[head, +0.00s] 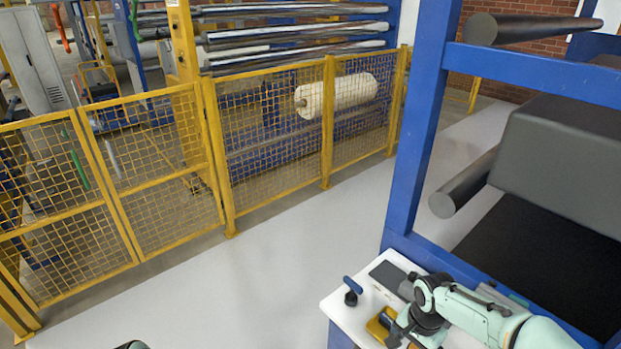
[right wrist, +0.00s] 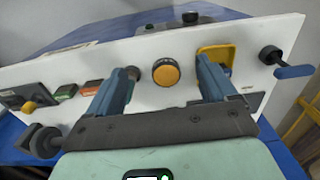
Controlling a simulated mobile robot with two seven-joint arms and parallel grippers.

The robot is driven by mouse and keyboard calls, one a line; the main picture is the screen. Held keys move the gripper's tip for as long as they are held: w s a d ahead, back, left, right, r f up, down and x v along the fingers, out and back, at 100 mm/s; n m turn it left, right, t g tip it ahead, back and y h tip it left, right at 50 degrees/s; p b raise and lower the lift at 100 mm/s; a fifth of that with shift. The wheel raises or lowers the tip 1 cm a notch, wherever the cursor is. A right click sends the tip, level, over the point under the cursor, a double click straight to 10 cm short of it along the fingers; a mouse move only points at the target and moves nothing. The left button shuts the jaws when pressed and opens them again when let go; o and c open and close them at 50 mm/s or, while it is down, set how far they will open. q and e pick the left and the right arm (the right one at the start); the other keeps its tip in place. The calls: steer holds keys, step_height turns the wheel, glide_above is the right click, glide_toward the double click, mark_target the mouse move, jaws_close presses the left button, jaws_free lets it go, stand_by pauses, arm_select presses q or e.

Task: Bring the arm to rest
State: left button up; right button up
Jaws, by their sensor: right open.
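My right arm comes in from the lower right in the head view, and its gripper (head: 398,336) is over the white control panel (head: 341,303). In the right wrist view the two blue fingers of this gripper (right wrist: 165,76) are apart, with nothing held between them. A round orange button (right wrist: 166,72) on the panel (right wrist: 190,50) shows in the gap between the fingers. I cannot tell whether the fingers touch the panel. My left gripper is not in view; only a small piece of my body shows at the bottom edge of the head view.
A blue-handled crank (head: 352,289) sticks up from the panel; it also shows in the right wrist view (right wrist: 290,70). A blue frame (head: 420,130) with dark rollers (head: 465,182) stands at the right. Yellow mesh fencing (head: 270,140) runs behind. The pale floor (head: 270,280) between is clear.

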steer(key=s+a+f+n+g+y, duration=0.1)
steer(key=s+a+f+n, duration=0.15)
steer(key=f, duration=0.55)
steer(key=s+a+f+n+y, duration=0.1)
steer(key=s+a+f, duration=0.15)
steer(key=f, duration=0.65)
steer(key=s+a+f+n, duration=0.1)
steer(key=s+a+f, duration=0.1)
steer(key=s+f, duration=0.4)
steer(key=s+a+f+n+y, duration=0.1)
steer(key=s+a+f, duration=0.2)
steer(key=s+f, duration=0.4)
steer(key=s, duration=0.4)
steer(key=shift+s+a+f+y, duration=0.15)
steer(key=shift+s+a+y, duration=0.05)
steer(key=shift+a+y, duration=0.1)
